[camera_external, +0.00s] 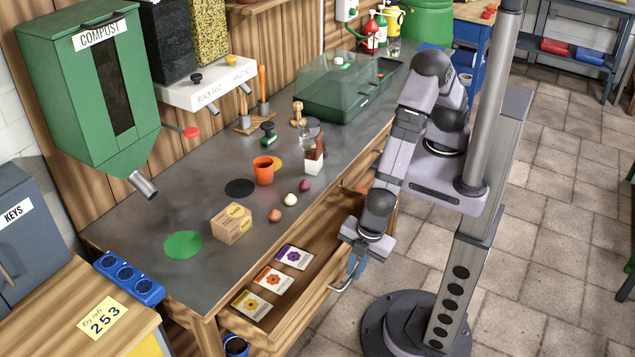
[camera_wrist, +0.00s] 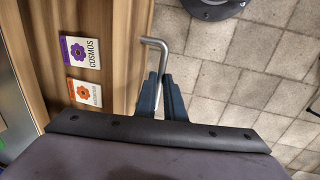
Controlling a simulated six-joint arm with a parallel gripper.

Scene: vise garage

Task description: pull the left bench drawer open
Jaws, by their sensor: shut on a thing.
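The left bench drawer (camera_external: 312,284) is pulled partly out from under the bench top, so its wooden inside shows. Three seed packets with flower pictures lie in it. The wrist view shows the drawer's wooden front (camera_wrist: 131,62) and two of the packets, cosmos (camera_wrist: 80,52) and an orange one (camera_wrist: 84,93). A bent metal bar handle (camera_external: 340,288) sits on the drawer's outer side; its bent end also shows in the wrist view (camera_wrist: 154,41). My gripper (camera_external: 356,266) is shut on the handle, with its dark fingers (camera_wrist: 163,90) on either side of the bar. The fingers hide part of the bar.
On the bench top (camera_external: 205,210) stand a box (camera_external: 231,224), an orange cup (camera_external: 263,172), small round items and a green transparent case (camera_external: 345,90). A compost bin (camera_external: 85,90) hangs at the left. Tiled floor (camera_external: 550,240) is open to the right.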

